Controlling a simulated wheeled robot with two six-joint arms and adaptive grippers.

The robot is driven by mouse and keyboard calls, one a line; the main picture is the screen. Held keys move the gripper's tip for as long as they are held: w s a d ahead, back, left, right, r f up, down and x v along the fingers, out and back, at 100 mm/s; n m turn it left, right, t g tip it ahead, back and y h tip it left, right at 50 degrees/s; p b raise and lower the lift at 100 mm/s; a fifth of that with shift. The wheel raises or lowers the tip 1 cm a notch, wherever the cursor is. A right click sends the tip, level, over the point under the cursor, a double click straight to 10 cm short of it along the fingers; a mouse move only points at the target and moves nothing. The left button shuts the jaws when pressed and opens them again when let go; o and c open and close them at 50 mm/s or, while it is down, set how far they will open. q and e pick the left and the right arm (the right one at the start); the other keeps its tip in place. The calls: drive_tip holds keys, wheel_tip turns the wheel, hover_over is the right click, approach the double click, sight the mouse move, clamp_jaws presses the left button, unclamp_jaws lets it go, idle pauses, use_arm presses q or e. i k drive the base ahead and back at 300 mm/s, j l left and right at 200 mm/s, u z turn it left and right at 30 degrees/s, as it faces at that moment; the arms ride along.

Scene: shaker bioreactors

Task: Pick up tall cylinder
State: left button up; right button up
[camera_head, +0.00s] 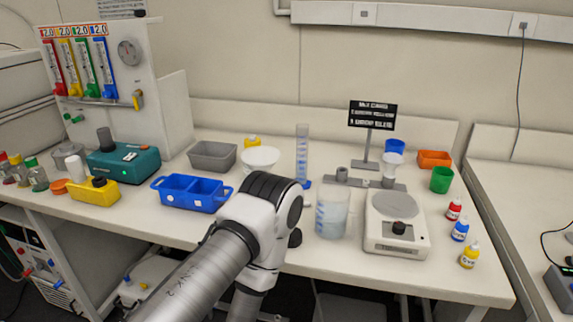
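The tall cylinder (302,147) is a clear graduated cylinder with blue markings. One of my arms rises from the bottom edge, bends at a white and black joint in front of the cylinder, and folds back down. No gripper fingers show at its end. My other arm does not show. Nothing is seen holding the cylinder.
A blue divided tray (190,207), a grey bin (212,156) and a white bowl (260,158) are left of the cylinder. A sign (371,117) stands behind right. Small bottles line the right edge.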

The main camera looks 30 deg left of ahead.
sight(302, 130)
drive_tip(key=u, duration=1.1)
drive_tip(key=j, duration=0.2)
drive_tip(key=i+z, duration=0.05)
